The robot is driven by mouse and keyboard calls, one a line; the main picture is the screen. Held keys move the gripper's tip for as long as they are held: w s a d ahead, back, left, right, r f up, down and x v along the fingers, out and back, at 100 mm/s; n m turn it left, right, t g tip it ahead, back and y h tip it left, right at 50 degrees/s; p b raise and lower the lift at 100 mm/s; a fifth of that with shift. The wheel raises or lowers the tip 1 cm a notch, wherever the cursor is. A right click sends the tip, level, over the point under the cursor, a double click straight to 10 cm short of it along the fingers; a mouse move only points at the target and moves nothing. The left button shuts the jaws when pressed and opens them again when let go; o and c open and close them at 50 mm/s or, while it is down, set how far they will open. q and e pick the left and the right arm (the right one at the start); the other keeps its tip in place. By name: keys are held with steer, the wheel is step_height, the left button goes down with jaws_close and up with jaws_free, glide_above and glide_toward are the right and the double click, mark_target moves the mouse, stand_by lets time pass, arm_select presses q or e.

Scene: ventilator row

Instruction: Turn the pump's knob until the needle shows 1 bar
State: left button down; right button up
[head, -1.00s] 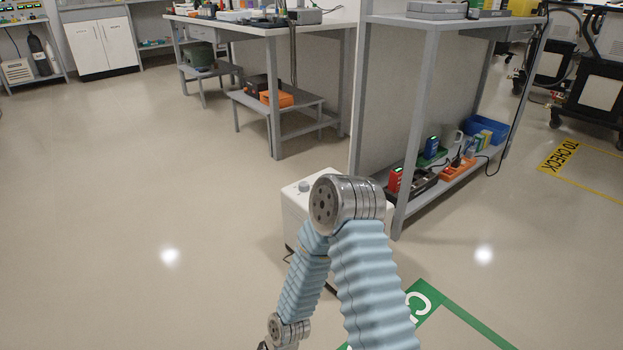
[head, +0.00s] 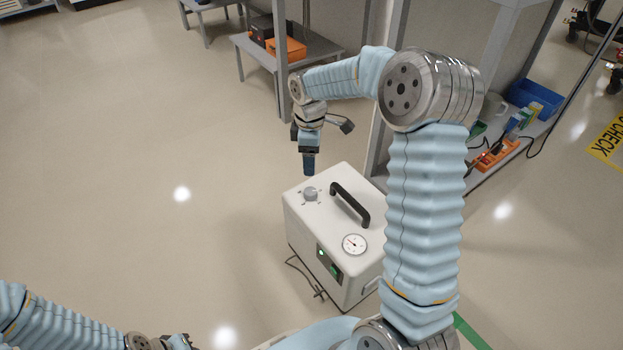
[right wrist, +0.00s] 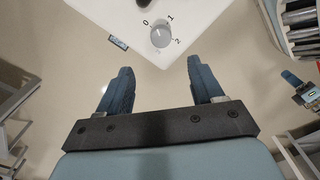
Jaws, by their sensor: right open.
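The pump (head: 318,222) is a white box on the floor with a black handle on top. Its grey knob (head: 310,194) sits at the far left of the top. The knob also shows in the right wrist view (right wrist: 161,36), with marks 0, 1 and 2 around it. The round gauge (head: 354,244) is at the near right of the top; its needle is too small to read surely. My right gripper (head: 309,170) points down just above and behind the knob, apart from it. In the right wrist view it is open and empty (right wrist: 156,80). My left gripper (head: 180,342) is at the bottom edge, partly cut off.
A bench (head: 480,170) with a lower shelf of items stands right of the pump. A low grey table with an orange box (head: 288,48) is behind. A cable lies by the pump's front left. The floor to the left is clear.

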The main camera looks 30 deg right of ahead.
mark_target(310, 191)
step_height(310, 191, down, 12)
steer(key=shift+b, duration=0.9)
steer(key=c, duration=1.1)
steer(key=shift+o, duration=0.2)
steer(key=m, duration=0.4)
steer(key=shift+a+m, duration=0.1)
steer(key=shift+m, duration=0.2)
steer(key=o, duration=1.1)
steer(key=shift+c, duration=0.2)
